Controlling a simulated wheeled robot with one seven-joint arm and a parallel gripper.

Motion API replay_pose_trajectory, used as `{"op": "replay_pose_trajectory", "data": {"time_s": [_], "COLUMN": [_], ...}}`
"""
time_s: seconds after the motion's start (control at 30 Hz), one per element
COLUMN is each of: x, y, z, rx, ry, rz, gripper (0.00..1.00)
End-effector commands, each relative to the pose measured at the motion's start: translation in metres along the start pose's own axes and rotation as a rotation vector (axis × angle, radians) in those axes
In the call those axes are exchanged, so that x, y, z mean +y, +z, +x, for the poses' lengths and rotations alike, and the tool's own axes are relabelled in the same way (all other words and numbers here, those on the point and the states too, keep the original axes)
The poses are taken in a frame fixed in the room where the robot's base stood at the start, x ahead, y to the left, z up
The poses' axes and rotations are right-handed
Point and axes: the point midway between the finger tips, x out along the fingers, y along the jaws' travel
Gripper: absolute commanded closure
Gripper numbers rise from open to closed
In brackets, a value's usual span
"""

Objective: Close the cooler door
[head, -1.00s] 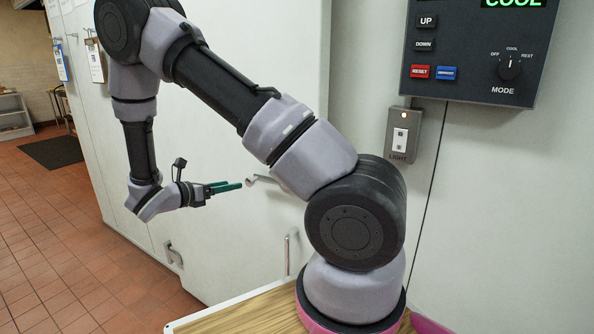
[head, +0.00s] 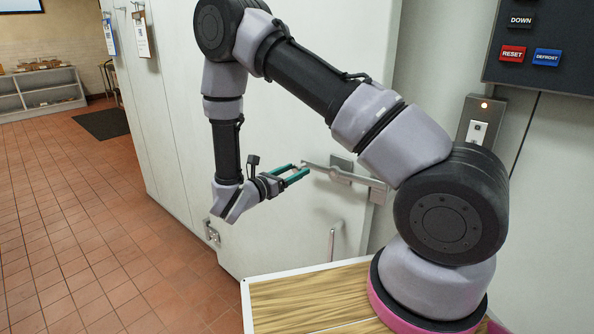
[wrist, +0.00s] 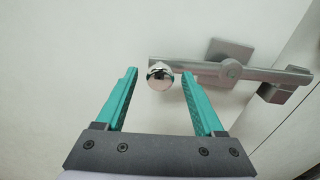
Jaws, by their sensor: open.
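The cooler door (head: 290,100) is the large white panel behind my arm in the head view. It fills most of the wrist view (wrist: 70,50). A grey metal latch handle (head: 345,174) is mounted near its right edge. In the wrist view the handle's bar (wrist: 200,70) runs across the top right, with a shiny round knob (wrist: 161,75) at its left end. My gripper (head: 300,172) is open, its teal fingers pointing at the handle. In the wrist view the knob appears between the fingertips (wrist: 160,72), with space on both sides. I cannot tell whether the door stands slightly ajar.
A dark control panel (head: 560,85) and a light switch (head: 478,130) are on the wall at right. My wood-topped base is below. The tiled floor (head: 90,220) at left is open, with a dark mat (head: 102,124) and shelves (head: 40,90) farther back.

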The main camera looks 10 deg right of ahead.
Motion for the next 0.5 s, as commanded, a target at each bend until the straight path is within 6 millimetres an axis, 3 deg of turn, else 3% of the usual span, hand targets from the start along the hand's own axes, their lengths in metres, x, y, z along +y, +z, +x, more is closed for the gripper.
{"op": "replay_pose_trajectory", "data": {"time_s": [0.13,0.43,0.47,0.5], "x": [-0.0003,0.0,0.0,0.0], "y": [0.0,0.0001,0.0001,0.0001], "z": [0.0113,0.0137,0.0137,0.0136], "rx": [0.001,0.0,0.0,0.0], "ry": [-0.001,0.0,0.0,0.0], "rz": [0.0,0.0,0.0,0.0], "gripper": [0.3,0.3,0.38,0.53]}}
